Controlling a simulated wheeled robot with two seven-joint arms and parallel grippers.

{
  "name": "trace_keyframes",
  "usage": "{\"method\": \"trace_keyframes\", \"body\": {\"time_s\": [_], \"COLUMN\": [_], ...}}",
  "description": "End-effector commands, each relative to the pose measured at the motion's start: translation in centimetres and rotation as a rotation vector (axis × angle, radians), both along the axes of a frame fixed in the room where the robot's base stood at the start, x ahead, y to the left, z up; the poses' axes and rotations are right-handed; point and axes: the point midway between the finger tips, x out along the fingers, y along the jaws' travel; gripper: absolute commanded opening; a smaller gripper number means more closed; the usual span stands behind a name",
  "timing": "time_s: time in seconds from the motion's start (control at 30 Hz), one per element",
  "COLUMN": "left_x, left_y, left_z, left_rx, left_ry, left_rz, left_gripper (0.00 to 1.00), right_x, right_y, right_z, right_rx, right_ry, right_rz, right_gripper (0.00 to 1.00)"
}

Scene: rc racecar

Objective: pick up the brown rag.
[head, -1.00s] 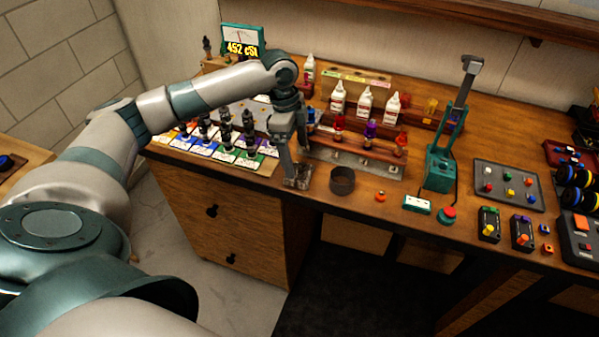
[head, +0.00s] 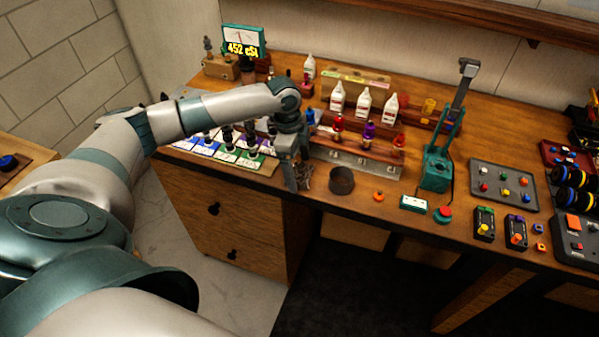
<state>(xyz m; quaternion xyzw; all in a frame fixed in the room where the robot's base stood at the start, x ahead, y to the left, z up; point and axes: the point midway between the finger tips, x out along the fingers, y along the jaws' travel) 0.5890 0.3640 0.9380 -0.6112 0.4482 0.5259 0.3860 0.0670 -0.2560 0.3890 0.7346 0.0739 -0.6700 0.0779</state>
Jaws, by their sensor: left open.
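A small crumpled brown thing, likely the brown rag (head: 306,175), lies on the workbench near its front edge, just left of a dark round cup. My left gripper (head: 292,183) points down at the bench edge, right beside the rag on its left. Its fingers are open, though seen nearly edge-on, and they hide part of the rag. I cannot tell whether they touch it. My right gripper is not in view.
The dark cup (head: 341,180) stands close to the right of the rag. Behind are a rack of coloured bottles (head: 362,150) and white bottles (head: 364,104). A green press-like tool (head: 437,168) stands farther right. Colour cards (head: 228,152) lie left, under my arm.

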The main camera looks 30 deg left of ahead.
Motion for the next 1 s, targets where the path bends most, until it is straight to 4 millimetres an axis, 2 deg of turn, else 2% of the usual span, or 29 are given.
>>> {"method": "trace_keyframes", "body": {"time_s": [0.17,0.2,0.37,0.77,1.0], "left_x": [0.0,0.0,0.0,0.0,0.2], "left_y": [0.0,0.0,0.0,0.0,0.0], "left_z": [0.0,0.0,0.0,0.3,2.4], "left_rx": [0.0,0.0,0.0,0.0,-0.001], "left_ry": [0.0,0.0,0.0,-0.001,-0.004], "left_rz": [0.0,0.0,0.0,0.0,0.001], "left_gripper": [0.89,0.84,0.46,0.45,0.45], "right_x": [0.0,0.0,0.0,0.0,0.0], "right_y": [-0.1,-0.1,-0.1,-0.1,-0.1], "right_z": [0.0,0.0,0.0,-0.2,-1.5], "right_rx": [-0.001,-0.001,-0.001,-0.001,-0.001], "right_ry": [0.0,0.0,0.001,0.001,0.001], "right_rz": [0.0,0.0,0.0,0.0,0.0], "right_gripper": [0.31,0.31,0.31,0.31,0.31]}}
